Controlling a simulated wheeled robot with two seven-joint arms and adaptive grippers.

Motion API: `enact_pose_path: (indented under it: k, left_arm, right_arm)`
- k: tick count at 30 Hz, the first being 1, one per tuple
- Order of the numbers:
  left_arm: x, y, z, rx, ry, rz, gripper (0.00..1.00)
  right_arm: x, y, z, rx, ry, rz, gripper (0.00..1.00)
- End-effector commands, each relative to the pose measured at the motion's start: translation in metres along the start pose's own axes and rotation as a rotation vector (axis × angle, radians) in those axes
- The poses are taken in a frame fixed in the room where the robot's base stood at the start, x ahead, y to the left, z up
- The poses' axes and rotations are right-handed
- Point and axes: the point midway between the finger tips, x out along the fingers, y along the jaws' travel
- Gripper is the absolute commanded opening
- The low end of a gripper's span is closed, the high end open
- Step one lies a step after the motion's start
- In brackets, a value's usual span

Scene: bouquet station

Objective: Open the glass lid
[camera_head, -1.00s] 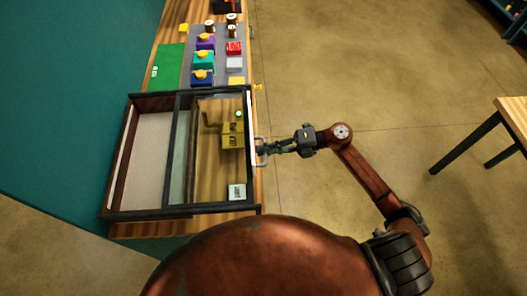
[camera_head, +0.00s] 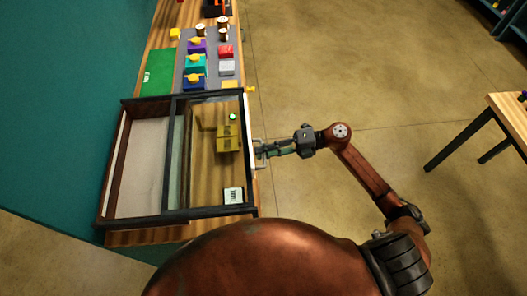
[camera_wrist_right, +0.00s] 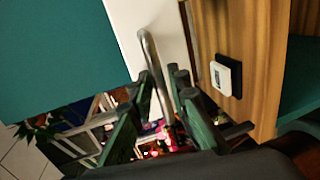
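The glass lid (camera_head: 207,168) is a clear pane in a dark frame, over the right part of a wooden case (camera_head: 112,165). The case's left part shows a pale surface. A metal bar handle (camera_head: 258,160) is on the case's right side; it also shows in the right wrist view (camera_wrist_right: 147,48). My right gripper (camera_head: 264,150) is at this handle. In the right wrist view its fingers (camera_wrist_right: 162,84) are apart, with the bar running between them; I cannot tell whether they touch it. My left gripper is not in view.
A yellow box (camera_head: 228,138) and a white label (camera_head: 233,195) show at the lid. Behind the case are a green mat (camera_head: 160,72) and a grey tray (camera_head: 212,66) with several coloured blocks. Floor right of the bench is clear up to another table (camera_head: 510,108).

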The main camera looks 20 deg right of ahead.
Motion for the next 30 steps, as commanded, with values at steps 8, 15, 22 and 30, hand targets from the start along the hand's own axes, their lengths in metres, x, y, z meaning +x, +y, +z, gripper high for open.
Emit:
enact_pose_path:
  k: [8,15,22,30]
  left_arm:
    - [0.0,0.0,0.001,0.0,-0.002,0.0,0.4]
    - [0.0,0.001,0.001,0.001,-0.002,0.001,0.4]
    - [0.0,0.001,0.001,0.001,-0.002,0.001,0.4]
    - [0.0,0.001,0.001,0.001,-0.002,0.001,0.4]
  right_arm:
    - [-0.048,-0.002,0.0,0.003,-0.003,-0.005,0.16]
    - [-0.094,-0.001,0.0,0.002,-0.002,-0.003,0.16]
    - [-0.115,-0.001,0.0,0.001,0.0,-0.001,0.16]
    - [-0.117,-0.001,-0.001,0.0,0.001,-0.001,0.16]
